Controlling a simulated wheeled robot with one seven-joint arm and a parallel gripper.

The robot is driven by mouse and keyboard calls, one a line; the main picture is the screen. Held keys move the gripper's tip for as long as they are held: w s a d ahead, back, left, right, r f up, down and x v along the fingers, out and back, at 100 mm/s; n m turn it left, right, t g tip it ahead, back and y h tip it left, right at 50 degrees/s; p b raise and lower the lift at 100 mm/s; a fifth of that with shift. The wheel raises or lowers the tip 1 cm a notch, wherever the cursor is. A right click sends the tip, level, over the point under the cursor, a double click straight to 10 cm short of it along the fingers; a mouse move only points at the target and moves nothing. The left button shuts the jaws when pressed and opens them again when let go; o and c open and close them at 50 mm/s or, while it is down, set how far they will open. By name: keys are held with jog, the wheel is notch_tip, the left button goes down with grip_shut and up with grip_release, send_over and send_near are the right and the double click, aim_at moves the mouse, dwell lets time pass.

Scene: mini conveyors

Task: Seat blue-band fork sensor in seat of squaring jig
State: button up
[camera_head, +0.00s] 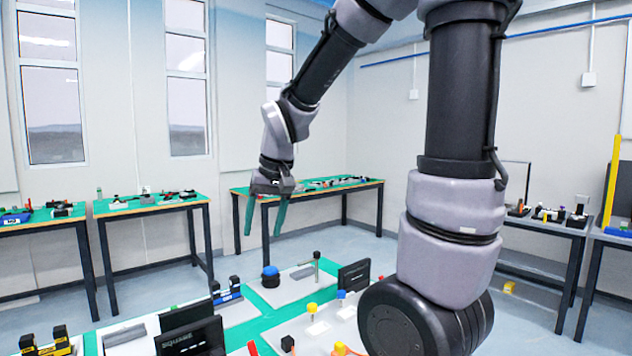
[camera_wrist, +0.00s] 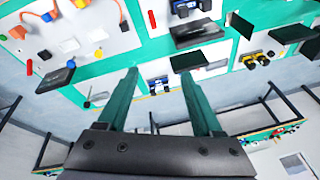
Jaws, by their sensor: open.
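A fork-shaped part with a blue base and two black posts (camera_head: 228,294) stands on the near bench in the head view; I take it as the blue-band fork sensor. A blue-and-white part, likely the same, shows between my fingertips in the wrist view (camera_wrist: 158,86), well beyond them. A black panel lettered SQUARE (camera_head: 192,338) stands left of centre, probably marking the squaring jig; I cannot make out the jig's seat. My gripper (camera_head: 262,220) is open and empty, its green fingers pointing down high above the bench; they also show in the wrist view (camera_wrist: 160,73).
A similar yellow-based part (camera_head: 57,345) is at the lower left. A blue-domed item (camera_head: 270,276), a post (camera_head: 316,268) and a black panel (camera_head: 354,276) stand on the bench. Green-topped tables (camera_head: 150,204) line the back wall. The air around my gripper is clear.

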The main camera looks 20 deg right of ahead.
jog(key=s+d+r+m+t, duration=0.3)
jog(key=s+d+r, duration=0.4)
jog(key=s+r, duration=0.3)
jog(key=shift+s+d+r+t, duration=0.35)
jog(key=shift+s+t, duration=0.15)
jog(key=shift+s, duration=0.15)
dwell(0.5)
